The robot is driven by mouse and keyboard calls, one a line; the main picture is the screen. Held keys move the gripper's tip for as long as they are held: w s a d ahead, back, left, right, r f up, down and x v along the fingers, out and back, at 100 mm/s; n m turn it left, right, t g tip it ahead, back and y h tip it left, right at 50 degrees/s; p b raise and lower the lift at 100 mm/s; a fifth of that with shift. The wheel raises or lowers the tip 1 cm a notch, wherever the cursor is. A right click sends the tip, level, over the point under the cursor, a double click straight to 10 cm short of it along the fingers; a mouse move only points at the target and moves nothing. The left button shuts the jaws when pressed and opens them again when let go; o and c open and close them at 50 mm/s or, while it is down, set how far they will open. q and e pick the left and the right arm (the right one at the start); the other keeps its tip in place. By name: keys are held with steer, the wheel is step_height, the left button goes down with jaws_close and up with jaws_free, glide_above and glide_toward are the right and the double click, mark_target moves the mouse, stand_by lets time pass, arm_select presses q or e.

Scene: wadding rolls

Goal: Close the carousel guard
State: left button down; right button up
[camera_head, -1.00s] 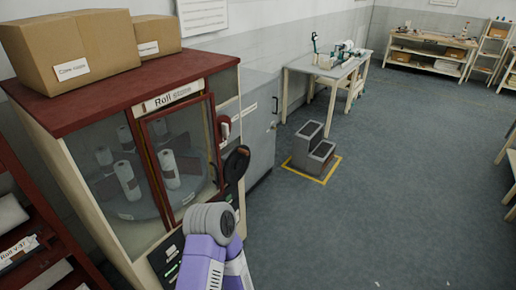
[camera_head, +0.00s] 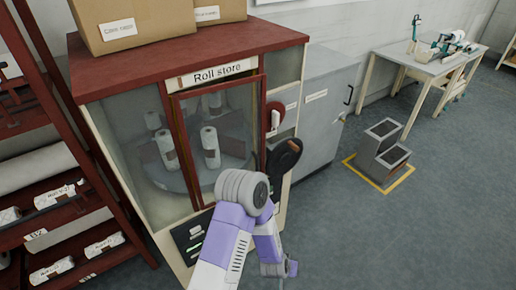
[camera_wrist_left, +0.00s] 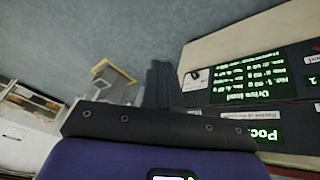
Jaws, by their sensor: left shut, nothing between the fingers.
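The roll store cabinet (camera_head: 120,165) has a red-framed clear guard (camera_head: 172,150) on its front. White rolls (camera_head: 210,146) stand on a round carousel (camera_head: 165,172) behind it. The guard's frame looks slightly off square to the cabinet; I cannot tell how far it is open. My left arm rises in front of the cabinet's lower right part and bends down. Its gripper's fingers cannot be made out in the head view. In the left wrist view my left gripper (camera_wrist_left: 160,85) is shut and empty, beside a dark panel (camera_wrist_left: 260,80) with green text. My right gripper is not in view.
A black oval part (camera_head: 283,158) and a red round part (camera_head: 274,116) are right of the guard.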

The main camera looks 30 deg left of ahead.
arm_select(q)
steer(key=w+a+r+t+y+b, duration=0.1)
steer(key=w+a+r+t+y, duration=0.25)
steer(key=w, duration=0.65)
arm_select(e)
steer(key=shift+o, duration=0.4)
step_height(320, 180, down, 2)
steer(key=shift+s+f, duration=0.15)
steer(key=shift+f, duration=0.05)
arm_select(q)
steer(key=n+y+b, duration=0.5)
steer(key=n+y, duration=0.4)
steer(key=y, duration=0.4)
glide_toward(261, 143)
steer(key=b+x, duration=0.2)
steer(key=x, duration=0.5)
steer(key=shift+d+b, duration=0.1)
steer(key=shift+b, duration=0.2)
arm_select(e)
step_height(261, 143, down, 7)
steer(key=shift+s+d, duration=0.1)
